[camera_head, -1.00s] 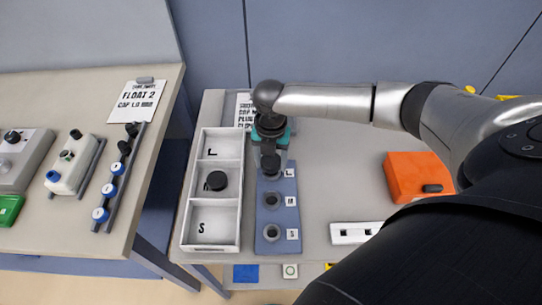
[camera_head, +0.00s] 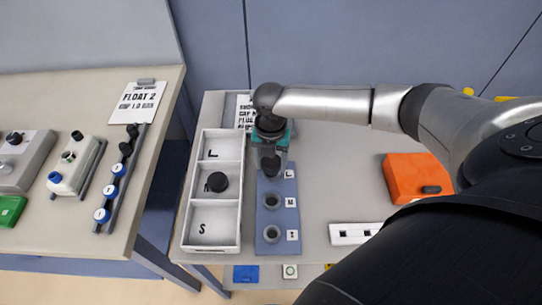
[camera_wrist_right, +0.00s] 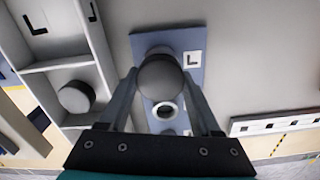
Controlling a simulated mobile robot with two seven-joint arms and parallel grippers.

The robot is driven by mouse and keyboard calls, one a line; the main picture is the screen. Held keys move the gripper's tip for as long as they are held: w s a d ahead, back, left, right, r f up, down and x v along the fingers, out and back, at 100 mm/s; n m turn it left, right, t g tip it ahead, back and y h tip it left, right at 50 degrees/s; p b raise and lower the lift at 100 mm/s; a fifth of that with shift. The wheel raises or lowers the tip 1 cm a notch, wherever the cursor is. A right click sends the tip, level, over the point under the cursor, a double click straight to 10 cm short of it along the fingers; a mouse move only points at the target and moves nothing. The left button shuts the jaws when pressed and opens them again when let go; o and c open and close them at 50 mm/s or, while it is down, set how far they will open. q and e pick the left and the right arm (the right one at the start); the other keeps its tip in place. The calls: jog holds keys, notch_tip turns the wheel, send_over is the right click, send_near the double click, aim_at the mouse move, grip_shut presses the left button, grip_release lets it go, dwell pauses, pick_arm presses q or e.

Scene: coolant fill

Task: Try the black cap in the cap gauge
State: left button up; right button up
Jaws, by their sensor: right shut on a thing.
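The black cap (camera_wrist_right: 162,74) is between the two fingers of my right gripper (camera_wrist_right: 160,92) in the right wrist view. My right gripper (camera_head: 270,168) is shut on it, over the L end of the cap gauge. The cap gauge is a blue-grey plate (camera_head: 268,213) with a column of round seats and white letter tags; it also shows in the right wrist view (camera_wrist_right: 192,45). The cap and fingers cover the L seat, so I cannot tell whether the cap touches it. The M seat (camera_head: 271,202) and the lowest seat (camera_head: 271,233) look empty. My left gripper is out of view.
A white tray (camera_head: 185,222) marked L, M and S stands just left of the gauge, with another dark cap (camera_head: 217,182) in its middle compartment. An orange box (camera_head: 405,178) and a white slotted block (camera_head: 352,233) are to the right. Bare table lies between.

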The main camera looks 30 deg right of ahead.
aim_at(271, 162)
jog(key=shift+f+b, duration=0.4)
jog(key=shift+f, duration=0.3)
jog(key=o, duration=1.5)
jog(key=shift+o, duration=0.2)
notch_tip(271, 162, up, 15)
jog(key=p, duration=0.2)
jog(key=shift+r, duration=0.15)
